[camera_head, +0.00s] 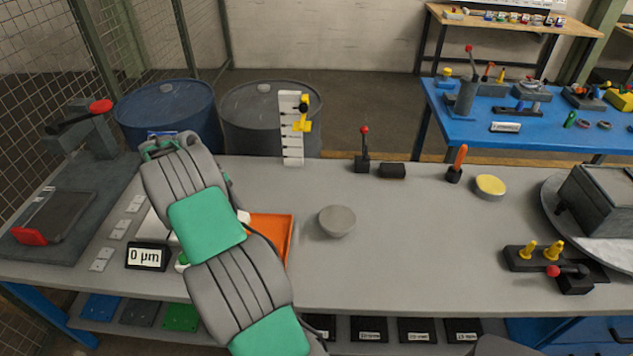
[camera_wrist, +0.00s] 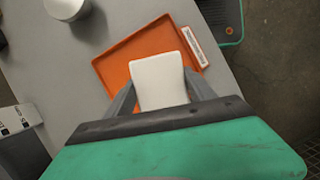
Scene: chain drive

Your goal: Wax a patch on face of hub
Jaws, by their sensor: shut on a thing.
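My gripper (camera_wrist: 160,80) is shut on a pale white block (camera_wrist: 159,88), with one finger on each side of it. In the wrist view the block is over the orange tray (camera_wrist: 125,55); I cannot tell whether it touches the tray. In the head view my arm hides the gripper and part of the orange tray (camera_head: 272,234). A grey round, bowl-shaped piece (camera_head: 337,221) stands on the bench right of the tray; I cannot tell whether it is the hub. A round tin with a yellow top (camera_head: 490,186) stands farther right.
A display reading 0 µm (camera_head: 147,257) stands left of my arm. At the back are a white toothed stand (camera_head: 291,130), a red-knobbed lever (camera_head: 364,150) and an orange-handled tool (camera_head: 457,163). A dark box on a turntable (camera_head: 600,200) stands right. The bench middle is clear.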

